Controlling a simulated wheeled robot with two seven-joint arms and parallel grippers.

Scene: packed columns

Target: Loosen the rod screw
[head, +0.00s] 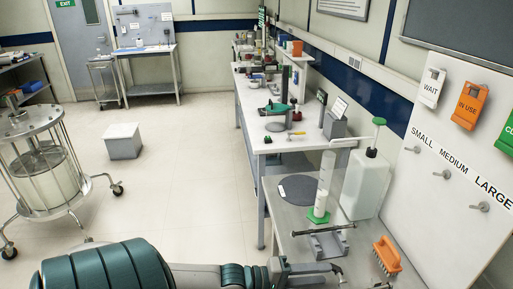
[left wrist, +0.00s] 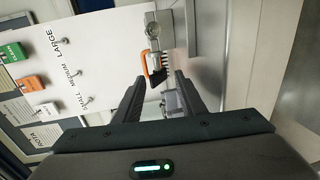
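In the head view, a dark rod (head: 323,231) lies level across a small grey metal stand (head: 325,245) on the steel bench. A separate screw on it is too small to make out. My left gripper (head: 335,269) is just in front of the stand, at the bottom of the picture. In the left wrist view my left gripper (left wrist: 162,80) has its two black fingers apart with nothing held. A small grey metal part (left wrist: 173,102) shows beyond the gap; I cannot tell what it is. My right gripper is not in view.
An orange brush (head: 386,255) lies right of the stand and also shows in the left wrist view (left wrist: 155,68). A measuring cylinder (head: 321,195) with a green base and a white bottle (head: 366,182) stand behind. A white board (head: 450,165) with hooks rises at right.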

